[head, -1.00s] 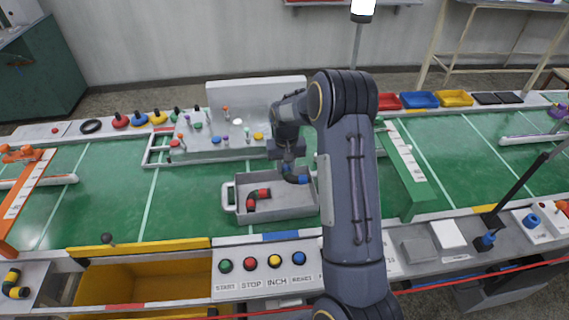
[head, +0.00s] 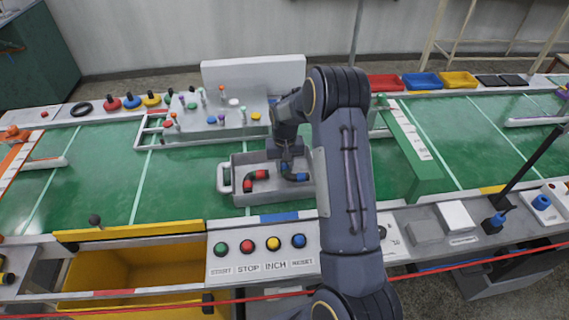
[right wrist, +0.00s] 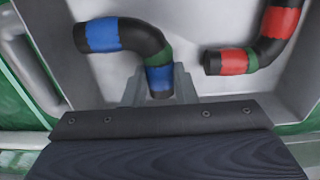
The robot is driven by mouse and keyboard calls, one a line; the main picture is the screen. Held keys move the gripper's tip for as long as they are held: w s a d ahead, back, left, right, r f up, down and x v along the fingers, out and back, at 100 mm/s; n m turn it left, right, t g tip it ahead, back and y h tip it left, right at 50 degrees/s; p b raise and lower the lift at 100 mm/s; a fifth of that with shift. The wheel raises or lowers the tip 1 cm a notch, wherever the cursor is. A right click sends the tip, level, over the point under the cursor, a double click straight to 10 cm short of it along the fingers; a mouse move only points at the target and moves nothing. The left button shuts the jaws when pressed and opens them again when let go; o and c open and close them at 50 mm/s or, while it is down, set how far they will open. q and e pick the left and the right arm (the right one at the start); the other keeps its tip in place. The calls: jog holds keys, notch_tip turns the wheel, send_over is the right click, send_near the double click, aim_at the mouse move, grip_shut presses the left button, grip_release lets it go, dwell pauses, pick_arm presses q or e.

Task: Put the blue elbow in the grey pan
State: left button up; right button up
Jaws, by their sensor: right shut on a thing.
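The blue elbow (head: 294,176) is a black bent hose piece with blue bands and a green band. It is inside the right part of the grey pan (head: 222,178), low by the pan floor; I cannot tell if it touches the floor. My right gripper (head: 287,164) comes down from above and is shut on one end of the elbow. In the right wrist view the fingers (right wrist: 160,84) close around the elbow's lower banded end, and its other end (right wrist: 100,35) points left. My left gripper is not in view.
A red-banded elbow (head: 256,177) lies in the left part of the pan, apart from the blue one. A panel of coloured buttons (head: 262,262) and a yellow bin (head: 150,275) are in front. A fixture board (head: 215,132) with small knobs stands behind. Green belt lies open to the left.

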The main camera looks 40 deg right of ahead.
jog(key=o, duration=1.1)
jog(key=shift+c, duration=0.2)
jog(key=shift+r, duration=0.1)
notch_tip(320, 180, up, 8)
jog(key=shift+f, duration=0.2)
notch_tip(320, 180, up, 7)
jog(key=p, duration=0.4)
jog(key=shift+p, duration=0.4)
jog(key=shift+s+a, duration=0.1)
